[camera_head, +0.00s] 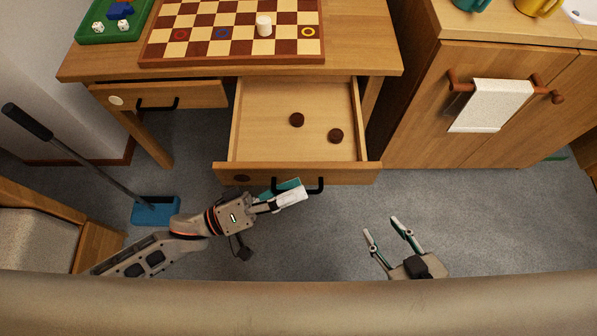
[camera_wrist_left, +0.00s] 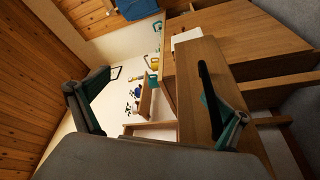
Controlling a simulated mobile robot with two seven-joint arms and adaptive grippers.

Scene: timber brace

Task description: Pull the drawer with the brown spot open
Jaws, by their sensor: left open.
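The drawer with the brown spot (camera_head: 241,178) stands pulled far out from under the table, its inside showing in the head view. Two dark brown round pieces (camera_head: 297,120) (camera_head: 336,135) lie in it. Its black handle (camera_head: 314,188) is on the front panel and also shows in the left wrist view (camera_wrist_left: 206,90). My left gripper (camera_head: 290,190) is open at the handle, with one finger beside the bar; contact is unclear. My right gripper (camera_head: 381,226) is open and empty over the floor, in front of the drawer.
A shut drawer with a pale spot (camera_head: 116,101) is at the left. A checkered board (camera_head: 233,45) and green dice tray (camera_head: 105,33) lie on the table. A long-handled blue dustpan (camera_head: 155,210) stands on the left floor. A cabinet with a towel (camera_head: 490,105) is at the right.

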